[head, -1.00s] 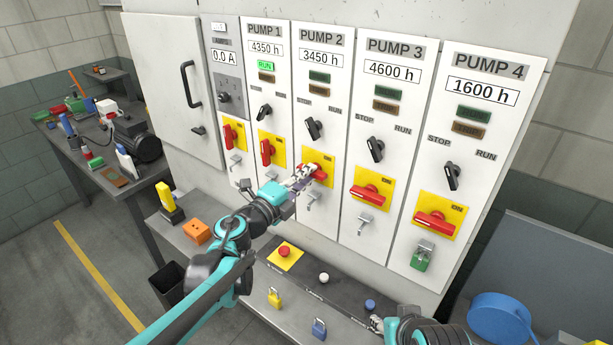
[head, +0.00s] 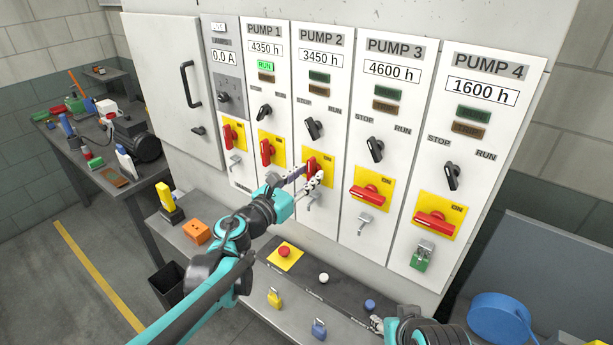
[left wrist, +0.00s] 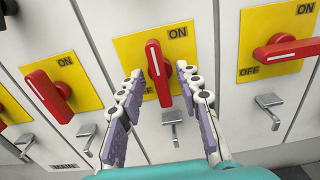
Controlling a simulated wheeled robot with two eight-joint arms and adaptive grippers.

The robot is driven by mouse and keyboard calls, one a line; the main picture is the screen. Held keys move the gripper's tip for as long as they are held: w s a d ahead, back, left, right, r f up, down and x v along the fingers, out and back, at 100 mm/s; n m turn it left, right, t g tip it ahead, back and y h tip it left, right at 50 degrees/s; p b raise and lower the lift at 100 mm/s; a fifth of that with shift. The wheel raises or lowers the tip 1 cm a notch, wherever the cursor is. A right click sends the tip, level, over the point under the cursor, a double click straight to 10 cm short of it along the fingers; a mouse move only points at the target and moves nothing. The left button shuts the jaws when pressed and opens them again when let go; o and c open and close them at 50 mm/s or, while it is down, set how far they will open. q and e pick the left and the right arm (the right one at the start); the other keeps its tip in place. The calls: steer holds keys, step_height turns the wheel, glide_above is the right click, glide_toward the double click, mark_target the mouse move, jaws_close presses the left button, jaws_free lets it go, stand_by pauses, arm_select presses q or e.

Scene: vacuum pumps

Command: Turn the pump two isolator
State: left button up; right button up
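The pump two isolator is a red handle (head: 311,166) on a yellow plate under the PUMP 2 label. My left gripper (head: 312,176) is at this handle. Its fingers (left wrist: 159,72) are spread on either side, with yellow plate showing between them and the handle, so it is open and holds nothing. My right gripper (head: 377,324) shows only as a small tip at the bottom; its opening is unclear.
Pump 1's isolator (head: 266,152) is to the left; pump 3's (head: 371,192) lies sideways to the right. A metal hasp (left wrist: 171,125) hangs below pump two's plate.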

arm_select(q)
steer(key=shift+s+a, duration=0.1)
stand_by(0.3)
steer(key=shift+v, duration=0.85)
steer(key=p+v, duration=0.1)
steer(key=v, duration=0.5)
stand_by(0.5)
